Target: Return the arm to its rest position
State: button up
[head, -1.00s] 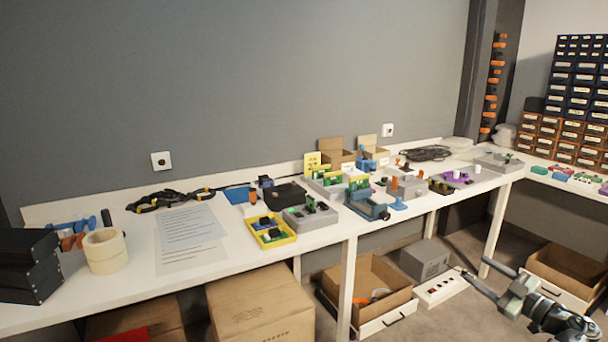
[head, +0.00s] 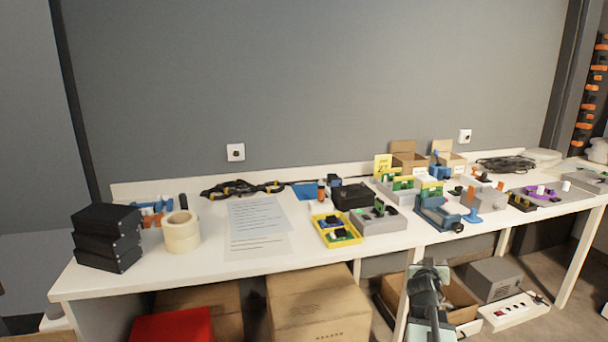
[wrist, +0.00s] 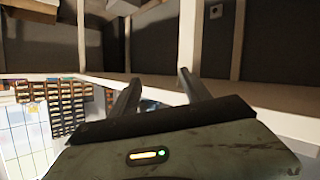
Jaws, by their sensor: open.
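My gripper (wrist: 159,78) is in the wrist view, its two grey fingers spread apart with nothing between them. In the head view my arm (head: 428,302) stands at the lower right of the middle, in front of the white workbench (head: 300,258) and below its top. There the fingers cannot be made out clearly. The wrist view is tilted and shows the bench's pale frame and a rack of drawers (wrist: 70,105) beyond my gripper. No object is held.
Cartons (head: 318,305) and a grey box with a power strip (head: 513,311) are underneath. Bare bench lies along the front edge.

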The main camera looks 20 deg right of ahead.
jog(key=a+f+n+g+y, duration=0.15)
jog(key=a+f, duration=0.25)
jog(key=a, duration=0.5)
jog(key=a+f+g+y, duration=0.25)
jog(key=a+f, duration=0.25)
jog(key=a, duration=0.4)
jog(key=a+f+n+g+y, duration=0.1)
jog(key=a+f+y, duration=0.25)
jog(key=a, duration=0.55)
jog(key=s+a+f+n+g+y, duration=0.1)
jog(key=s+a+n+g, duration=0.15)
jog(key=s+a, duration=0.45)
jog(key=s+a+f+n+g+y, duration=0.1)
jog(key=s+a+f+g+y, duration=0.15)
jog(key=a, duration=0.95)
notch_tip(320, 180, up, 32)
jog(key=p, duration=3.2)
jog(key=shift+d+r+h, duration=0.15)
jog(key=shift+d+h, duration=0.15)
jog(key=shift+h, duration=0.1)
